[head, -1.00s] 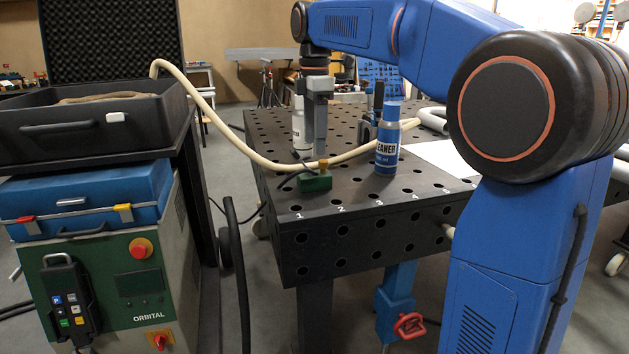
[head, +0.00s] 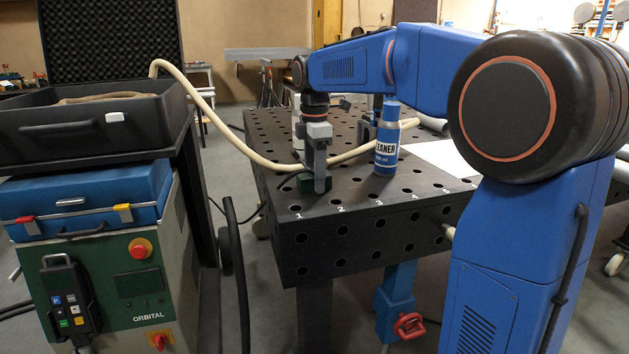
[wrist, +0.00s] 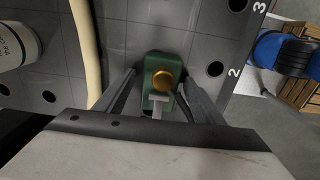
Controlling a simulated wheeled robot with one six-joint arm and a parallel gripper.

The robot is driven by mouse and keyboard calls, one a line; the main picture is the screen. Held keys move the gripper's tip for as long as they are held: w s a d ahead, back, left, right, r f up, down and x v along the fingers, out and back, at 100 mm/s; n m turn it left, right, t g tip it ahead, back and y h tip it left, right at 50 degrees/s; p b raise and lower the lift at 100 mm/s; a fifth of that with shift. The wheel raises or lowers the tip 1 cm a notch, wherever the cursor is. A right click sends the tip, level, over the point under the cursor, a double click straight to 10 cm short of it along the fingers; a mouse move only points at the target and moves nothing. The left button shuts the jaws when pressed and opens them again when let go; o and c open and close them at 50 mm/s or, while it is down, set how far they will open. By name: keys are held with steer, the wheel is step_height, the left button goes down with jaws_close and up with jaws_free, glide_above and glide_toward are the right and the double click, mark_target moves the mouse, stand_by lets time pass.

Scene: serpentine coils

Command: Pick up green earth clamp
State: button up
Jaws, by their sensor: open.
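The green earth clamp (wrist: 157,70) sits on the dark perforated table, with a round brass knob on top. In the wrist view it lies between the two fingers of my gripper (wrist: 155,90). The fingers are open, one on each side of it, with a small gap visible.
A beige hose (head: 260,162) runs across the table close behind the clamp. A blue cleaner bottle (head: 387,145) stands to the right and a white container (head: 297,130) behind. The perforated table (head: 365,205) is free at its front edge.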

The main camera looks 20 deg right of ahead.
jaws_close()
steer(key=shift+r, duration=0.1)
